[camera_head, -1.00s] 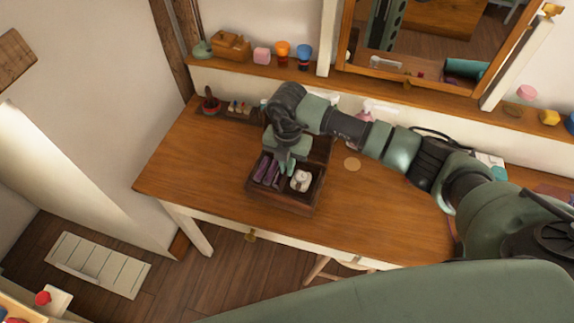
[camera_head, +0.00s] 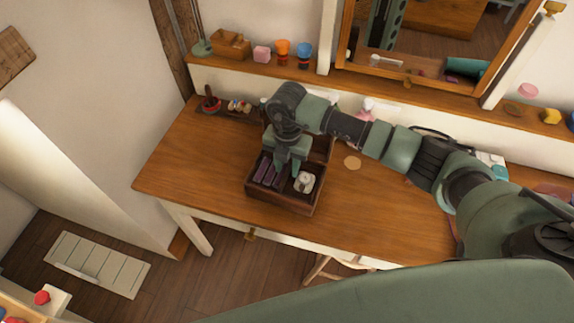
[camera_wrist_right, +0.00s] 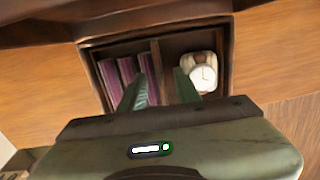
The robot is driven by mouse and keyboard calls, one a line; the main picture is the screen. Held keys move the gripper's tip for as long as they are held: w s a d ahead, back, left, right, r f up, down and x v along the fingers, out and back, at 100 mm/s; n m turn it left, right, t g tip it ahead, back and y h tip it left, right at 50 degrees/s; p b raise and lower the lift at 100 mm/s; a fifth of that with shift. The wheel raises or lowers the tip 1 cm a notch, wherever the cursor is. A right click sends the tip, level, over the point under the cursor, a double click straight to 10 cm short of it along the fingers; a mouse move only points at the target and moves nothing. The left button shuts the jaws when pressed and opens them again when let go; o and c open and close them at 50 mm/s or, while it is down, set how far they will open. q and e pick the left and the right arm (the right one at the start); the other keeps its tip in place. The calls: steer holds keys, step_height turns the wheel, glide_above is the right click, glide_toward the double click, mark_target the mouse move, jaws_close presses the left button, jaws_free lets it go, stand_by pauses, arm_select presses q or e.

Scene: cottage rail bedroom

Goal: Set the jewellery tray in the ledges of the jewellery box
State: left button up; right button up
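The dark wooden jewellery box (camera_head: 283,206) stands on the desk with its lid raised at the back. It also shows in the right wrist view (camera_wrist_right: 232,55). The jewellery tray (camera_wrist_right: 156,60) appears inside the box, with a central divider, purple rolls on the left and a white-faced watch on a pale cushion on the right. My right gripper (camera_head: 288,170) points down into the box. Its fingers (camera_wrist_right: 162,92) are apart, one on each side of the divider with gaps. The ledges are hidden, so exact seating cannot be told. My left gripper is not in view.
The wooden desk (camera_head: 210,165) is clear left of the box. A small dark tray of items (camera_head: 240,108) and a red pincushion-like item (camera_head: 210,100) lie at its back left. A round disc (camera_head: 352,162) lies right. A shelf (camera_head: 260,69) and mirror stand behind.

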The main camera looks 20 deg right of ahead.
step_height(320, 180, up, 8)
steer(key=shift+f+b, duration=0.1)
steer(key=shift+b, duration=0.75)
